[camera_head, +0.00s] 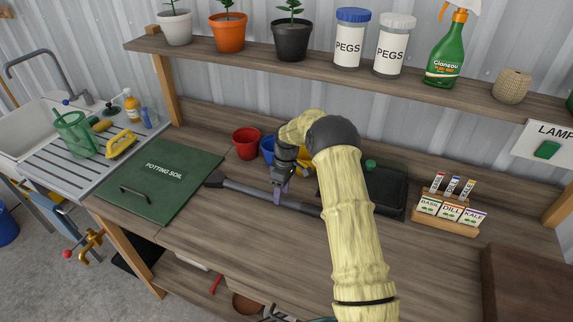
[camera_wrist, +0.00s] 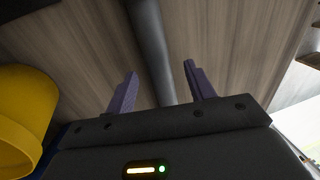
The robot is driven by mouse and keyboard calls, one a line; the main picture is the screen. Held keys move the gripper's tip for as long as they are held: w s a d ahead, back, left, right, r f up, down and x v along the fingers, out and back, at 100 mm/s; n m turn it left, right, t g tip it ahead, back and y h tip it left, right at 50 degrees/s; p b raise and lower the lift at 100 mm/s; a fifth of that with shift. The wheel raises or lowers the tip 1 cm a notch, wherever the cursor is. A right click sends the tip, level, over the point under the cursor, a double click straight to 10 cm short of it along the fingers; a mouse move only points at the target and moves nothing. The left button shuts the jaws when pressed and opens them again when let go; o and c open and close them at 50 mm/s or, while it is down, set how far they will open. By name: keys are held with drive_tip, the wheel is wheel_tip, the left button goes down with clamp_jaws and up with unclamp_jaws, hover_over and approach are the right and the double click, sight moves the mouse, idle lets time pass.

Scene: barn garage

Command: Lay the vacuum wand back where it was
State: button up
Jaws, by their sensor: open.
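The vacuum wand (camera_head: 250,189) is a dark grey tube with a flat black nozzle at its left end. It lies on the wooden workbench (camera_head: 210,235), to the right of the green potting soil lid. Its right end passes behind my arm and is hidden. My gripper (camera_head: 281,192) is over the tube, pointing down. In the wrist view, the purple fingers of my gripper (camera_wrist: 160,92) are apart, with the grey tube (camera_wrist: 152,50) running between them. I cannot tell whether either finger touches it.
Red (camera_head: 246,143), blue (camera_head: 267,149) and yellow pots stand just behind the wand; the yellow pot (camera_wrist: 25,105) is close to my gripper. A black tray (camera_head: 385,192) and seed packet rack (camera_head: 447,211) stand right. A shelf (camera_head: 330,70) overhangs the back.

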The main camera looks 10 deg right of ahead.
drive_tip(key=b+v, duration=0.1)
drive_tip(key=v, duration=1.4)
drive_tip(key=shift+r+b, duration=0.15)
drive_tip(key=shift+b, duration=0.2)
